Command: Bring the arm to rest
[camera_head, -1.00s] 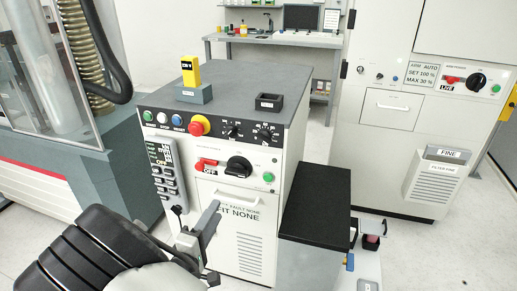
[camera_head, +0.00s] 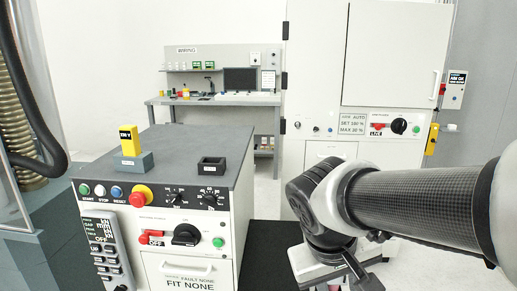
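My arm enters from the right edge in the head view, with a dark woven-carbon link and white joint covers. It bends at a black and white wrist joint, and my gripper (camera_head: 350,272) hangs below it at the bottom of the picture. The gripper is partly hidden and cut off by the lower edge, so its fingers and whether it is open or shut cannot be made out. It is right of the control cabinet (camera_head: 188,240), apart from the cabinet's front panel as far as I can see.
A yellow block (camera_head: 129,140) stands in a grey holder on the cabinet top, beside an empty-looking black holder (camera_head: 212,167). A glass-sided machine (camera_head: 38,120) is at left. A workbench (camera_head: 220,100) and tall white cabinet (camera_head: 385,55) stand behind. Pale floor shows between them.

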